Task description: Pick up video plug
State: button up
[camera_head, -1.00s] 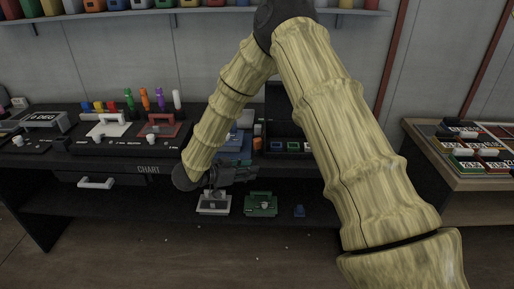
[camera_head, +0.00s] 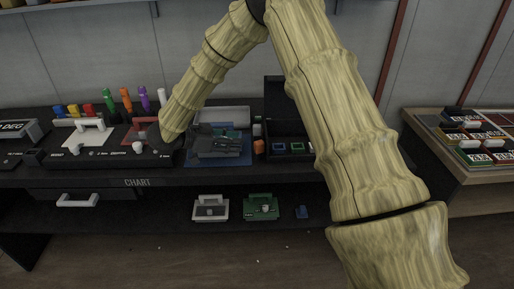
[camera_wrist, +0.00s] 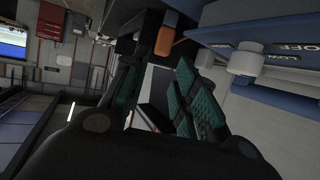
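My gripper (camera_head: 222,143) is in front of a blue device (camera_head: 203,160) on the console top, with its fingers toward the right. In the wrist view my gripper (camera_wrist: 158,82) shows two green-padded fingers apart, with nothing held between them. A small orange block-like piece (camera_head: 258,147) stands just right of the blue device; it also shows past the fingertips in the wrist view (camera_wrist: 165,40). No readable label marks the video plug, so I cannot tell whether this piece is it.
An open black case (camera_head: 289,126) with small coloured modules stands right of the orange piece. The blue device with switch labels is close on the right in the wrist view (camera_wrist: 265,92). A white unit (camera_head: 210,209) and a green unit (camera_head: 262,207) sit on the lower shelf.

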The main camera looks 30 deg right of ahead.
aim_at(256, 143)
jog(key=x, duration=0.3)
jog(key=shift+w+d+f, duration=0.1)
jog(key=shift+d+f, duration=0.1)
jog(key=shift+d+p, duration=0.4)
jog(key=shift+d, duration=0.3)
jog(key=shift+p+x, duration=0.35)
jog(key=shift+x, duration=1.6)
grip_shut()
